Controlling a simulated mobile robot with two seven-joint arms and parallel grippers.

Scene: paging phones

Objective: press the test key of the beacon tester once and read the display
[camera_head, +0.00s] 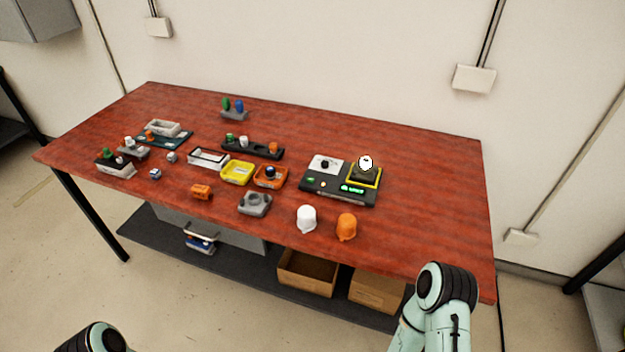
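The beacon tester (340,196) is a dark, flat box on the right half of the red table. A small green lit display (352,189) sits on its front part; its characters are too small to read. A green spot (311,180), perhaps a key, shows at its left front. A white plate with a dark round part (325,165) lies at its back left. A dark beacon base with a bright white top (365,162) stands in a yellow-framed seat at its back right. Parts of both my arms show at the bottom edge, but neither gripper is visible.
A white dome (307,218) and an orange dome (347,226) stand in front of the tester. A grey block (254,203), yellow tray (237,173), orange tray (270,177) and several small parts are to its left. The table (430,190) is bare right of the tester.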

